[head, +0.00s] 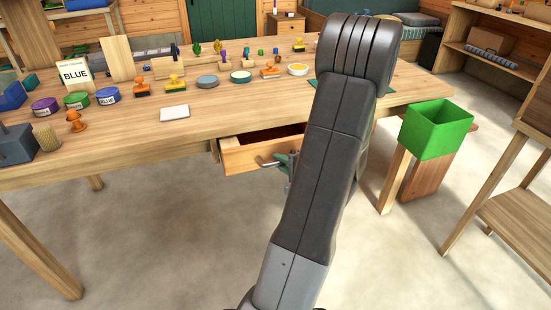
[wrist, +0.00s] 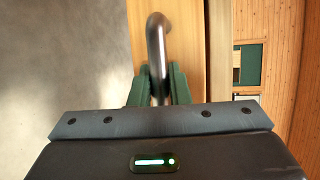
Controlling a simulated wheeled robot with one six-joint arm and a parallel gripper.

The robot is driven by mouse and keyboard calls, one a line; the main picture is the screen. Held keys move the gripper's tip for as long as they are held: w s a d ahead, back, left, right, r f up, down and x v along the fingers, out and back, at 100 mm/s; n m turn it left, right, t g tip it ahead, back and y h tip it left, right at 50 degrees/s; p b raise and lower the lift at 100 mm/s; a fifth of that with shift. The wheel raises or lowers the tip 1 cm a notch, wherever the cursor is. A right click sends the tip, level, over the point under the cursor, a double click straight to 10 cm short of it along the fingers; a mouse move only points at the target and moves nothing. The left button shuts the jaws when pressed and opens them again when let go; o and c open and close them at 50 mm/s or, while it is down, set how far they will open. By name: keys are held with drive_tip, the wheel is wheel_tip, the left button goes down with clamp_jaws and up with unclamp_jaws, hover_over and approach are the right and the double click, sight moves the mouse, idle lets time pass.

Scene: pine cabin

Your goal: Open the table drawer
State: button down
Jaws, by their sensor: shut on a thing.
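The table (head: 125,150) is light wood with a drawer (head: 262,154) under its top. The drawer stands partly pulled out; its dark inside shows at the left, and my arm hides its right part. Its bent metal handle (head: 268,162) shows just left of my arm. In the wrist view the handle (wrist: 156,40) runs down between the green fingers of my gripper (wrist: 160,86), in front of the wooden drawer front (wrist: 188,45). My gripper is shut on the handle. In the head view it is mostly hidden behind my arm.
A green bin (head: 436,130) stands right of the table on a wooden stand. A wooden shelf (head: 520,200) is at the far right. The floor before the table is clear.

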drive_tip(key=s+d+b, duration=0.2)
drive_tip(key=s+d, duration=0.1)
drive_tip(key=s, duration=0.7)
drive_tip(key=s+d+b, duration=0.3)
drive_tip(key=s, duration=0.7)
drive_tip(key=shift+s+d, duration=0.3)
drive_tip(key=shift+s, duration=0.1)
drive_tip(key=c, duration=1.4)
unclamp_jaws()
drive_tip(key=shift+o, duration=0.2)
drive_tip(key=shift+d, duration=0.15)
drive_tip(key=p+v, duration=0.2)
drive_tip(key=v, duration=1.1)
drive_tip(key=shift+s+d, duration=0.2)
drive_tip(key=shift+s, duration=0.05)
drive_tip(key=shift+a, duration=0.1)
drive_tip(key=b+x, duration=0.2)
drive_tip(key=x, duration=1.1)
drive_tip(key=shift+w+a, duration=0.2)
drive_tip(key=shift+w, duration=0.1)
